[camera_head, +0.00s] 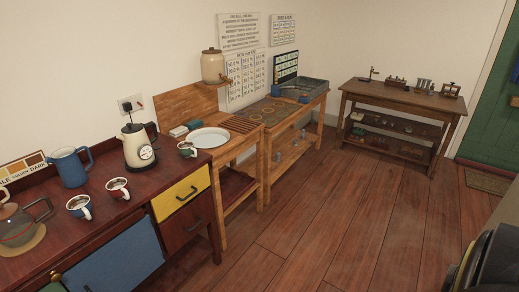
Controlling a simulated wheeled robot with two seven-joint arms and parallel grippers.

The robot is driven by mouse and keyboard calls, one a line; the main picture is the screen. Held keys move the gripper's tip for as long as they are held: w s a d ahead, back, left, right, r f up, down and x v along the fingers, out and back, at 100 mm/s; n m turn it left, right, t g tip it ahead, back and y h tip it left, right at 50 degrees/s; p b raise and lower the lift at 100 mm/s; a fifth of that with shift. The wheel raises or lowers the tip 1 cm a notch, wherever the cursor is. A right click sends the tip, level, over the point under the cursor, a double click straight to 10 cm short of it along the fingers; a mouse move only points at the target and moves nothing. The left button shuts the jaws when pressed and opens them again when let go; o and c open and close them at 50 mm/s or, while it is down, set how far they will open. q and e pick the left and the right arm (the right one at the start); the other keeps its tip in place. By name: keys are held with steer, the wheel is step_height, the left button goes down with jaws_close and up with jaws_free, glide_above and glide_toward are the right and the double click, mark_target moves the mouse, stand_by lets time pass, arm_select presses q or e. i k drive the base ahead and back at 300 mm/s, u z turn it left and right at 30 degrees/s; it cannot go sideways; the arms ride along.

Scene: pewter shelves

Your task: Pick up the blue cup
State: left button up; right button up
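A small cup with blue on its outside and a pale rim (79,212) stands upright on the dark red-brown cabinet top at the left, near its front edge. A similar red cup (118,192) stands just to its right and a little behind. A green cup (187,150) stands further right, near the end of the cabinet top. A larger blue jug (70,167) stands behind the blue cup. Neither of my grippers is in view.
A cream kettle (138,148) stands behind the red cup, and a glass teapot (18,226) is at the far left. A white plate (209,138) lies on the wooden counter beyond. A low workbench (400,95) stands at the back. The wooden floor (330,225) is clear in the middle.

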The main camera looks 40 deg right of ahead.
mark_target(83, 210)
steer(key=z, duration=1.9)
steer(key=i, duration=1.15)
steer(key=u, duration=0.15)
